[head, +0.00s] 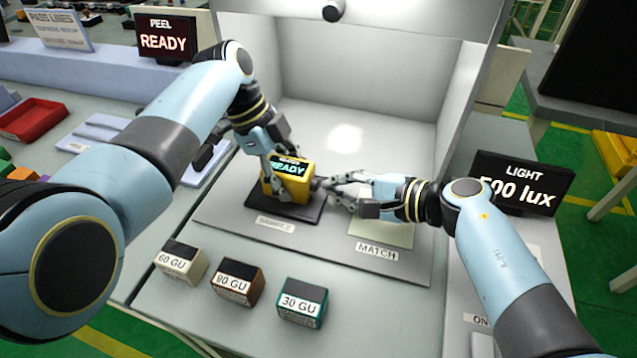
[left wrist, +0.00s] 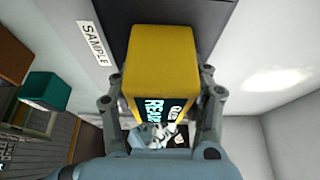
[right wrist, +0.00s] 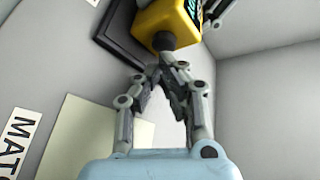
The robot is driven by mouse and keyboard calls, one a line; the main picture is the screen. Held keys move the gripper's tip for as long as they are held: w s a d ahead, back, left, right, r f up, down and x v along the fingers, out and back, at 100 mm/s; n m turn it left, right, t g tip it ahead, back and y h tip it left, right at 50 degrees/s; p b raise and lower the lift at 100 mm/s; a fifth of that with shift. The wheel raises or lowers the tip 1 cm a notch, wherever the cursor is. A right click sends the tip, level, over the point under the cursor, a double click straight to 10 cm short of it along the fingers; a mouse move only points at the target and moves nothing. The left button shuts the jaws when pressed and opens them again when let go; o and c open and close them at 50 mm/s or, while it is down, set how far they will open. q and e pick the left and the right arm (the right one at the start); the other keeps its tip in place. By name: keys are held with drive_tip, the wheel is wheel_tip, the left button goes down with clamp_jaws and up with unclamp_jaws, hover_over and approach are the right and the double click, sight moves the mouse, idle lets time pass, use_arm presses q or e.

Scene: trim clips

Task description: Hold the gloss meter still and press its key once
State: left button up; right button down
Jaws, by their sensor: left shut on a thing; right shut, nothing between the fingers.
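The yellow gloss meter (head: 290,183) stands on the dark sample plate (head: 298,211) in the light booth, its display reading READY. My left gripper (head: 276,182) is shut on the gloss meter; in the left wrist view its fingers lie on both sides of the yellow body (left wrist: 160,62). A dark round key (right wrist: 163,41) sticks out of the meter's side in the right wrist view. My right gripper (head: 328,187) is shut and empty, its fingertips (right wrist: 160,72) close to the key. I cannot tell whether they touch it.
A pale card (head: 385,232) lies on the booth floor behind the MATCH label (head: 377,252). A LIGHT 500 lux display (head: 521,183) is at right.

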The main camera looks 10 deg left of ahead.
drive_tip(key=shift+d, duration=0.2)
drive_tip(key=shift+s+d, duration=0.25)
drive_tip(key=shift+d, duration=0.95)
drive_tip(key=shift+s+d, duration=0.25)
drive_tip(key=shift+d, duration=0.95)
drive_tip(key=shift+s+a+m, duration=0.1)
drive_tip(key=shift+a+m, duration=0.05)
drive_tip(key=shift+m, duration=0.55)
drive_tip(key=m, duration=0.1)
drive_tip(key=s+d+r+m, duration=0.1)
drive_tip(key=m, duration=0.1)
drive_tip(key=r+m+g+y, duration=0.1)
drive_tip(key=m, duration=0.1)
drive_tip(key=shift+s+d+r, duration=0.2)
drive_tip(key=shift+r, duration=0.05)
drive_tip(key=s+d+m, duration=0.1)
drive_tip(key=s+d+r+m, duration=0.1)
drive_tip(key=d, duration=0.1)
drive_tip(key=d+m, duration=0.1)
drive_tip(key=d, duration=0.1)
drive_tip(key=shift+s+d+r+m+g+y, duration=0.1)
drive_tip(key=shift+s+r+m+g+y, duration=0.1)
drive_tip(key=shift+s+m+g+y, duration=0.15)
drive_tip(key=shift+s+d+f, duration=0.15)
drive_tip(key=shift+d, duration=0.1)
